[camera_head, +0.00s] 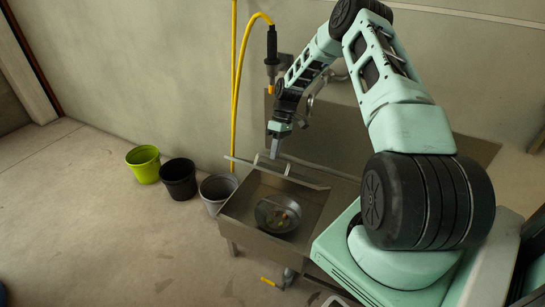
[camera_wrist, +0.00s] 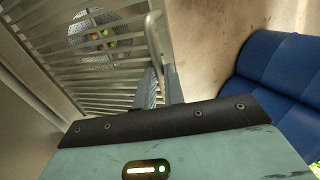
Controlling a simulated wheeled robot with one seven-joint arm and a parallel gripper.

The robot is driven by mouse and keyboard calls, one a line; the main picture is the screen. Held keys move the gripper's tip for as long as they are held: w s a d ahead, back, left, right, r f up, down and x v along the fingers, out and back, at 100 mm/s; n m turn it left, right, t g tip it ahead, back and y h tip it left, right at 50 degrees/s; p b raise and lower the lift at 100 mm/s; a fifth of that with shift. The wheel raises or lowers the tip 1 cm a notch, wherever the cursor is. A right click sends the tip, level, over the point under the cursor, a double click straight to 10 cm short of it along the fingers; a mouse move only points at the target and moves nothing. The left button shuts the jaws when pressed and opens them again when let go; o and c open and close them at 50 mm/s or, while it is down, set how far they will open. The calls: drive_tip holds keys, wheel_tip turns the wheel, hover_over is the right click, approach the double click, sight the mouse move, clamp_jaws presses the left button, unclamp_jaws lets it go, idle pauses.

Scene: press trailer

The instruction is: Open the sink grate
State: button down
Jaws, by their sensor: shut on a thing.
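The metal sink (camera_head: 237,232) stands against the wall, with a round bowl-shaped strainer (camera_head: 277,214) in its basin holding small coloured bits. The slatted grate (camera_wrist: 105,65) fills the left of the wrist view, and the strainer shows through its slats. In the head view the grate (camera_head: 292,177) shows as a narrow strip, nearly edge-on, across the back of the basin, apparently tilted up. My gripper (camera_head: 274,153) is at the grate's raised bar handle (camera_wrist: 154,42). In the wrist view its fingers (camera_wrist: 160,82) are shut on that handle.
A green bucket (camera_head: 144,165), a black bucket (camera_head: 179,180) and a grey bucket (camera_head: 216,190) stand left of the sink. A yellow hose (camera_head: 238,70) hangs on the wall behind. A blue rounded object (camera_wrist: 275,85) is at right in the wrist view. Floor at left is clear.

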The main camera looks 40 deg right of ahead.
drive_tip(key=shift+w+d+r, duration=0.1)
drive_tip(key=shift+d+r, duration=0.05)
drive_tip(key=shift+d, duration=0.3)
drive_tip(key=shift+w+d+r, duration=0.1)
drive_tip(key=shift+d+r, duration=0.05)
drive_tip(key=shift+d, duration=0.25)
drive_tip(key=c, duration=1.5)
unclamp_jaws()
drive_tip(key=shift+r, duration=0.1)
wheel_tip(320, 180, up, 10)
drive_tip(key=shift+f+p, duration=0.15)
drive_tip(key=shift+p, duration=0.45)
